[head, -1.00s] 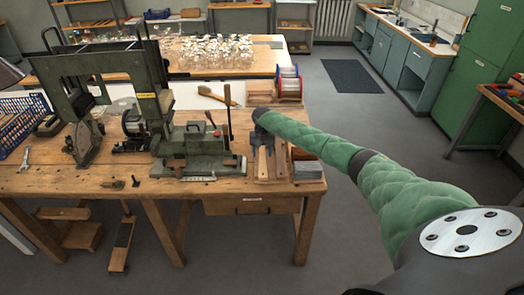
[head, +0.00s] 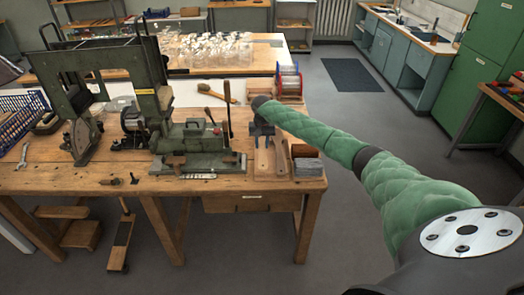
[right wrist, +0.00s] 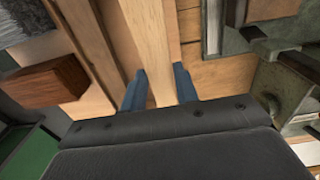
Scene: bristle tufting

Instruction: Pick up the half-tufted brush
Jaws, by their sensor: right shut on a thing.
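My right gripper (head: 262,130) is over the right part of the workbench, pointing down. In the right wrist view its blue fingers (right wrist: 160,88) stand on both sides of a long pale wooden piece (right wrist: 148,35) and are shut on it. This piece, seemingly the half-tufted brush, also shows below the gripper in the head view (head: 264,160). No bristles show on it, and its near end is hidden by the gripper. I cannot tell whether it is clear of the wood beneath. My left gripper is not in view.
A green tufting machine (head: 193,147) stands just left of the gripper. Wire spools (head: 289,82) and a finished-looking brush (head: 217,93) lie behind.

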